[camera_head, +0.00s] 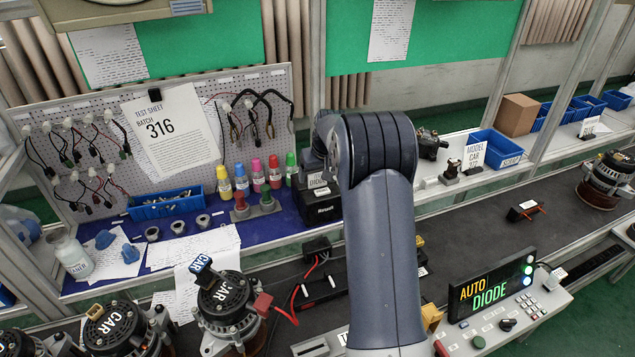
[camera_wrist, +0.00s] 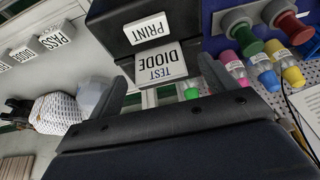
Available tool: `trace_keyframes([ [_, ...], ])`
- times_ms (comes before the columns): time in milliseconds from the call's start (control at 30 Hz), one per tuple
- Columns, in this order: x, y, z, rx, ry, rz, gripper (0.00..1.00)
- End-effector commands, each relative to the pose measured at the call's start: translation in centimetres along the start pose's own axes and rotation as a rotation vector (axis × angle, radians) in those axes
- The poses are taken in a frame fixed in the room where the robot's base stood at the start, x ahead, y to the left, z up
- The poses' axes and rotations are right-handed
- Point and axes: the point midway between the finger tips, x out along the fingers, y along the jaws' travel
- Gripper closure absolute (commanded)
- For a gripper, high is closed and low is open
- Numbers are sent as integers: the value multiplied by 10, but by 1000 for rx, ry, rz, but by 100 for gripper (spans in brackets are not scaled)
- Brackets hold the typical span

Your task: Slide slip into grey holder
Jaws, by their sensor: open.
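A white slip reading TEST DIODE (camera_wrist: 161,64) sticks out of a black box with a PRINT label (camera_wrist: 151,28) in the wrist view. The slip lies between my two fingertips. My gripper (camera_wrist: 163,88) is open, one finger on each side of the slip; I cannot tell whether either touches it. I cannot pick out the grey holder with certainty in either view.
Several coloured bottles (camera_head: 257,176) and red and green knobs stand left of the box. A control box (camera_head: 490,313) sits front right. The dark belt (camera_head: 475,225) has clear room.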

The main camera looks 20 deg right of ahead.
Motion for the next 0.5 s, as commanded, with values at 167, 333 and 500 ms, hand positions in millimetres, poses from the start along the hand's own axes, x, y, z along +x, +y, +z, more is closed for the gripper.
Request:
trace_keyframes([
  [167, 18, 0, -1, -1, 0, 0, 20],
  [333, 21, 0, -1, -1, 2, 0, 20],
  [500, 21, 0, 0, -1, 2, 0, 24],
])
